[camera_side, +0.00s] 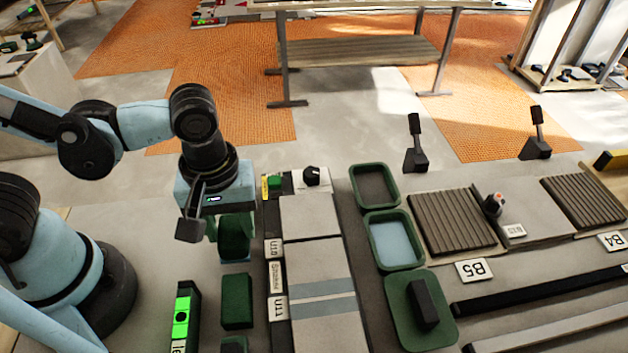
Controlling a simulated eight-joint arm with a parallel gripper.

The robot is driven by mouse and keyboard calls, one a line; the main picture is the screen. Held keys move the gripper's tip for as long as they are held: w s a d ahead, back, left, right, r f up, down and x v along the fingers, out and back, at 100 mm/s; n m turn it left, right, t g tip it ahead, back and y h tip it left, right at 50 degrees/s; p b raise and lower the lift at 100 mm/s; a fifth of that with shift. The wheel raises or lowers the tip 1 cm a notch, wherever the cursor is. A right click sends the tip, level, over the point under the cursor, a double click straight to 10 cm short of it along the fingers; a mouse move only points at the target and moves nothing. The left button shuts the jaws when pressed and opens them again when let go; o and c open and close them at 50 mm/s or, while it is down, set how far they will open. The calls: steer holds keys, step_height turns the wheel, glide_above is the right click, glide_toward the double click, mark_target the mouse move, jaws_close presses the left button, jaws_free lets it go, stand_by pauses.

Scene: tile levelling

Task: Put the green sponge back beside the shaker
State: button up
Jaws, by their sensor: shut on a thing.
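My gripper (213,225) points down at the left of the bench, left of the tile strip. It is shut on a dark green block (236,240), which looks like the green sponge. The gripper partly covers the block, and I cannot tell whether its lower end touches the bench. Another dark green block (237,301) lies just in front of it, and part of a third (233,345) shows at the bottom edge. I cannot make out a shaker for certain; a small label (277,278) beside the strip is too blurred to read surely.
A bright green level (182,317) stands at the front left. Grey tiles (318,262) run along the middle. To their right are an empty green tray (360,177), a tray of bluish water (393,240), and a green tray (399,335) with a black block.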

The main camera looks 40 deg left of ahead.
steer(key=shift+f, duration=1.45)
steer(key=o, duration=1.4)
steer(key=shift+r, duration=4.05)
steer(key=w+a+m+t, duration=0.1)
steer(key=a, duration=0.1)
steer(key=w+a+m+t, duration=0.1)
steer(key=w+a, duration=0.1)
steer(key=w+a+r+m+t+h, duration=0.1)
steer(key=w+a+m, duration=0.1)
steer(key=shift+r, duration=0.1)
steer(key=shift+w+a+r+m+t+y, duration=0.15)
steer(key=shift+w+a+r+m+t, duration=0.35)
steer(key=shift+a+m, duration=0.55)
steer(key=shift+w+a+r+m+t+y, duration=0.25)
steer(key=shift+w+a+m+t, duration=0.5)
steer(key=shift+a, duration=0.6)
steer(key=shift+w+a+r+m+t+y, duration=0.1)
steer(key=shift+w+a+r+m+t, duration=0.3)
steer(key=shift+a+m+t, duration=0.6)
